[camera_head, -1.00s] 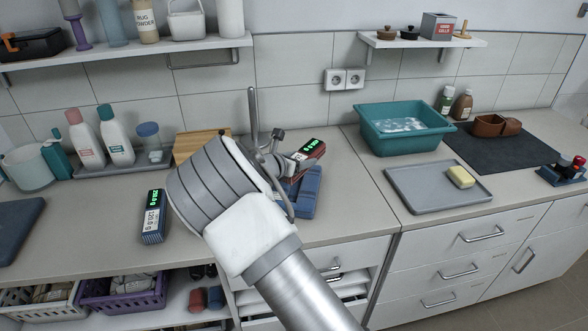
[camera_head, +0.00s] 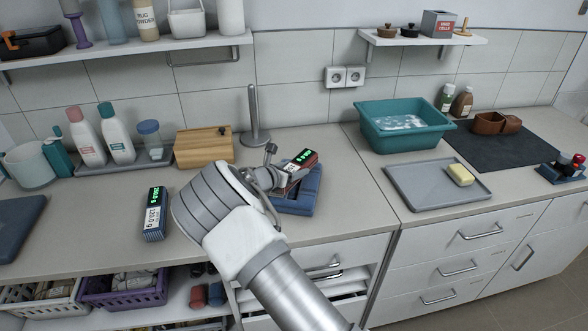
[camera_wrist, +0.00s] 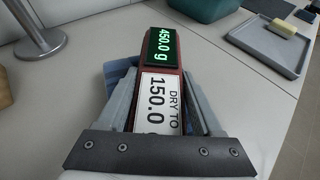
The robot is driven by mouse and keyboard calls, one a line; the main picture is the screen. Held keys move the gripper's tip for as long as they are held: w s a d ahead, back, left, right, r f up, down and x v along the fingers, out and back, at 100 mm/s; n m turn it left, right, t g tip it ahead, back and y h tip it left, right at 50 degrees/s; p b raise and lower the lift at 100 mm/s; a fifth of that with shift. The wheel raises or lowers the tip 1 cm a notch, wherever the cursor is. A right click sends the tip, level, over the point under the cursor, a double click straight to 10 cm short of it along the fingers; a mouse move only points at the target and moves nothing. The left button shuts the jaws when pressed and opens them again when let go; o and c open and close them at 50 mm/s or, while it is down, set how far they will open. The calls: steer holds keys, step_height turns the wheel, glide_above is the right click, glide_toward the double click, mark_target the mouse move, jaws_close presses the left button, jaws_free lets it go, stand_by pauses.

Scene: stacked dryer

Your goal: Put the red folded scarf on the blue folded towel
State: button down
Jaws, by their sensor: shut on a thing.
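The red folded scarf (camera_head: 309,157) has a green-lit readout and a white label; in the wrist view its readout (camera_wrist: 160,48) shows 450.0 g and the label reads "DRY TO 150.0". My gripper (camera_head: 281,179) is shut on the scarf, with one finger along each side in the wrist view (camera_wrist: 162,100). The blue folded towel (camera_head: 302,203) lies on the counter directly below the scarf and shows at its front and right. It also shows at the left in the wrist view (camera_wrist: 118,74). I cannot tell whether the scarf touches the towel.
A metal post (camera_head: 255,118) on a round base stands behind the towel, near a wooden box (camera_head: 203,148). A dark blue block with a readout (camera_head: 154,214) is to the left. A grey tray with yellow soap (camera_head: 425,197) and a teal basin (camera_head: 405,140) are right.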

steer(key=shift+f+b, duration=0.35)
steer(key=shift+f, duration=0.15)
steer(key=shift+c, duration=0.2)
jaws_free()
